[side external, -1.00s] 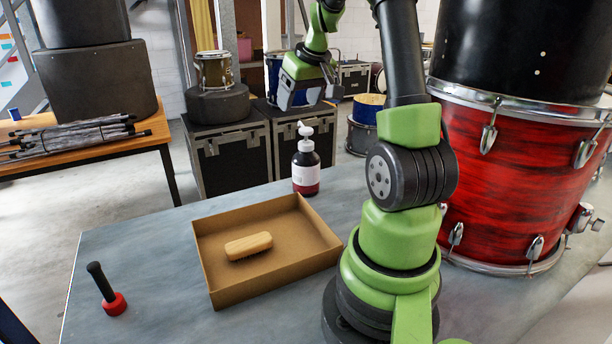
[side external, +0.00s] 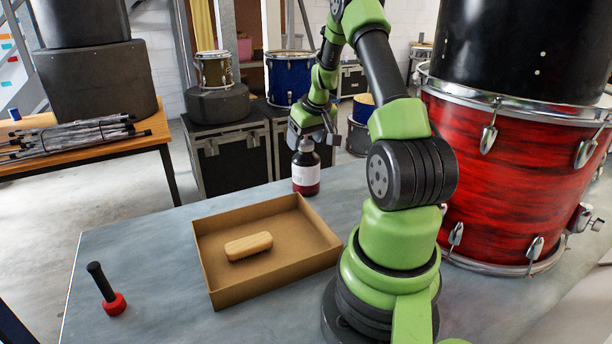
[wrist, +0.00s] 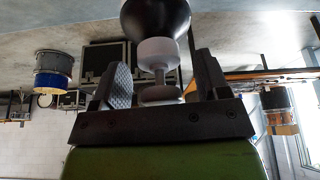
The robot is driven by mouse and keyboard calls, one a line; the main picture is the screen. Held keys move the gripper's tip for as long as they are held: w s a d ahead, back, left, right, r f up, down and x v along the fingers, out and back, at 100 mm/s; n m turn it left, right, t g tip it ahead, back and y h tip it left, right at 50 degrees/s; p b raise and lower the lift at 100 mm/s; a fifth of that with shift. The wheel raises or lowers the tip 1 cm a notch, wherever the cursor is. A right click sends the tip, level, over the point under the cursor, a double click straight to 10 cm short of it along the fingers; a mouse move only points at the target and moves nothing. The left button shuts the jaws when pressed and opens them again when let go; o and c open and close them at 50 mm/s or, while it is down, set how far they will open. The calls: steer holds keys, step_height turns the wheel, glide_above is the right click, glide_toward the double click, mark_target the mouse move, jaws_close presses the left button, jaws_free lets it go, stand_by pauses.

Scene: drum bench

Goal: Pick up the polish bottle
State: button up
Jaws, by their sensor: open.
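The polish bottle (side external: 306,173) stands upright on the grey bench at its far edge, just behind the cardboard tray. It has a dark body with a white label and a pump top, which is partly hidden by my gripper in the side view. My gripper (side external: 311,139) is at the height of the bottle's top. In the wrist view the bottle's white collar and pump (wrist: 158,55) lie between the two open fingers of my gripper (wrist: 163,80), with gaps visible on both sides.
The shallow cardboard tray (side external: 222,294) holds a wooden brush (side external: 248,246). A large red drum (side external: 510,180) stands on the right. The bench left of the tray is mostly clear.

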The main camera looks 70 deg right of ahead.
jaws_close()
stand_by(0.4)
